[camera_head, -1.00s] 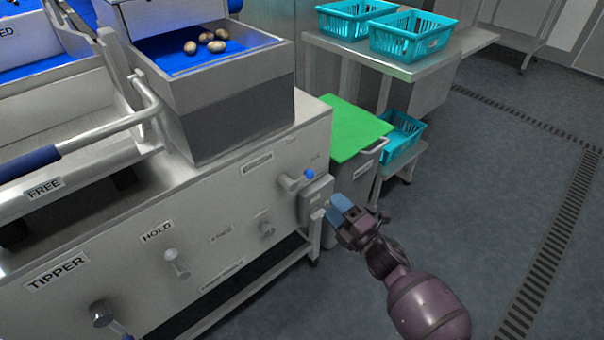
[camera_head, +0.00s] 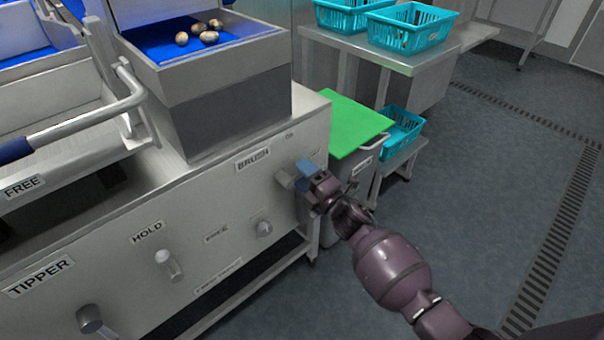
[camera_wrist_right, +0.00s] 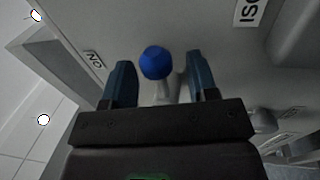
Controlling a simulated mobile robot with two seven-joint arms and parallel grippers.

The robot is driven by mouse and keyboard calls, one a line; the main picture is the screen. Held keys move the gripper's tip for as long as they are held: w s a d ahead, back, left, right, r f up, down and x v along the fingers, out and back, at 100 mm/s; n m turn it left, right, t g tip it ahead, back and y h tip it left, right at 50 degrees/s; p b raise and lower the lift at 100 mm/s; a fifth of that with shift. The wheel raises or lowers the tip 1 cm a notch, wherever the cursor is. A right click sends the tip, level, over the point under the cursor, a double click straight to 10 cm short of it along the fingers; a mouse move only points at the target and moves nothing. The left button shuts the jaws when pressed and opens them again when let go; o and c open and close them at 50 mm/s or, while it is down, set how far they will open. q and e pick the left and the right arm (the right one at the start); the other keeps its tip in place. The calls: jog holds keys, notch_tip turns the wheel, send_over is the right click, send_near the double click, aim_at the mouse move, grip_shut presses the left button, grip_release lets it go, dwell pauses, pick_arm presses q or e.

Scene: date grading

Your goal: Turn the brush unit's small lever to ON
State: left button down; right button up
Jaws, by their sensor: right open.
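The brush unit's small lever has a round blue knob (camera_wrist_right: 156,62) on a grey stem, seen in the right wrist view. The knob stands between the two blue fingers of my right gripper (camera_wrist_right: 162,80), with gaps at both sides. In the head view my right gripper (camera_head: 303,172) is at the machine's front panel, right of the BRUSH label (camera_head: 253,159), and hides most of the lever. An ON label (camera_wrist_right: 94,60) shows upside down left of the knob in the wrist view. My left gripper is not in view.
Other controls on the panel are the HOLD lever (camera_head: 167,262), the TIPPER handle (camera_head: 90,320) and a small knob (camera_head: 264,228). A green-topped bin (camera_head: 355,125) stands close behind my right gripper. Teal baskets (camera_head: 413,28) sit on a side table. The floor at right is clear.

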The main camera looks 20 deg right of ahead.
jog(key=shift+w+a+r, duration=0.1)
jog(key=shift+w, duration=0.15)
jog(key=shift+c, duration=0.3)
grip_shut()
